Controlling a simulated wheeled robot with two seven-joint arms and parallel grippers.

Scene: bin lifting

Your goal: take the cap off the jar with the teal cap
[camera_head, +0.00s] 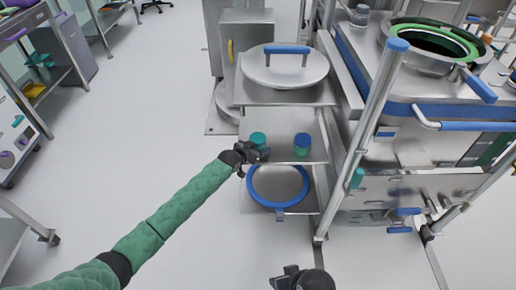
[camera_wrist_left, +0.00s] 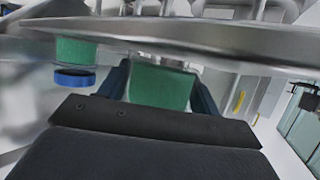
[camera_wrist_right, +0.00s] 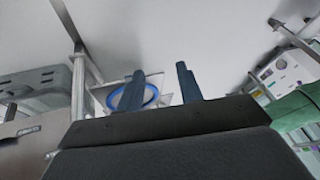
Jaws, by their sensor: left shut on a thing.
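The jar with the teal cap (camera_head: 258,138) is at the left edge of the middle shelf of a metal rack. My left gripper (camera_head: 250,152) is at this jar from the front left. In the left wrist view, which looks upside down, its fingers are closed on the sides of the green jar (camera_wrist_left: 160,86). The gripper hides part of the jar in the head view, and I cannot tell whether it touches the shelf. My right gripper (camera_head: 290,278) is low at the front, away from the rack; its fingers (camera_wrist_right: 160,85) are apart and empty.
A green jar with a blue cap (camera_head: 302,145) stands to the right on the same shelf (camera_head: 280,124). A large lid with a blue handle (camera_head: 288,66) lies on the shelf above. A blue-rimmed round piece (camera_head: 278,185) lies below. A steel post (camera_head: 372,105) stands right; floor at left is free.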

